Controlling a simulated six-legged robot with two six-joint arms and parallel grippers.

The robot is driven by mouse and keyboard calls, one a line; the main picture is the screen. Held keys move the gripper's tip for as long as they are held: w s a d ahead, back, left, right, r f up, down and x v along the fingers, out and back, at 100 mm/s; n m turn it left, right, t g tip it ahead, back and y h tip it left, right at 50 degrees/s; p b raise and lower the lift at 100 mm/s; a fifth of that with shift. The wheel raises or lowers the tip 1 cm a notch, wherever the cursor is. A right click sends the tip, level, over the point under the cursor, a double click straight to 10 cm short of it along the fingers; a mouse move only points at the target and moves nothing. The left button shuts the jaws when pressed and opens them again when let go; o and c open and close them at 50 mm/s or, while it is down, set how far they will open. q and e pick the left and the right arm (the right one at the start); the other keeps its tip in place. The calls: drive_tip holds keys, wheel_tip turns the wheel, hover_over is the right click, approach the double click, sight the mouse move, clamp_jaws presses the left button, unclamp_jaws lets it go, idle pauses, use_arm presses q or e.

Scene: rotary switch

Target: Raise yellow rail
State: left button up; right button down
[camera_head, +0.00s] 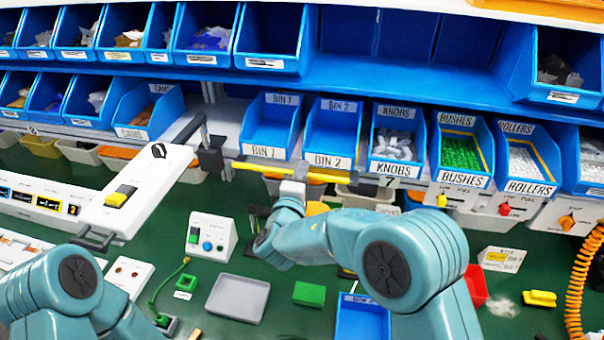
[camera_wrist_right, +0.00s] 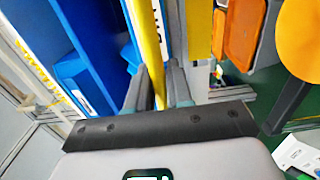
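The yellow rail (camera_head: 250,168) is a thin bar that runs nearly level in front of the lower row of blue bins in the head view. It also shows in the right wrist view (camera_wrist_right: 148,40), running down from the top edge to between my fingers. My right gripper (camera_head: 292,180) is at the middle of the rail and covers part of it. In the right wrist view its two dark fingers (camera_wrist_right: 157,85) lie on either side of the rail, close against it. My left arm is at the lower left of the head view; its gripper does not show.
Blue bins (camera_head: 268,125) stand behind the rail. A white panel with a yellow switch (camera_head: 121,196) is at the left. A grey tray (camera_head: 238,298), a green block (camera_head: 309,294) and a blue bin (camera_head: 362,318) are on the green table. An orange coiled hose (camera_head: 578,280) hangs at right.

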drive_tip(key=shift+w+d+r+g+y+b, duration=0.15)
drive_tip(key=shift+r+g+y+b, duration=0.25)
drive_tip(key=shift+g, duration=0.4)
drive_tip(key=shift+w+r+g, duration=0.2)
drive_tip(key=shift+w+g, duration=0.05)
drive_tip(key=shift+g, duration=0.15)
drive_tip(key=shift+w+g+y+p, duration=0.3)
drive_tip(key=shift+g+p, duration=0.1)
drive_tip(key=shift+g, duration=0.4)
drive_tip(key=c, duration=1.2)
unclamp_jaws()
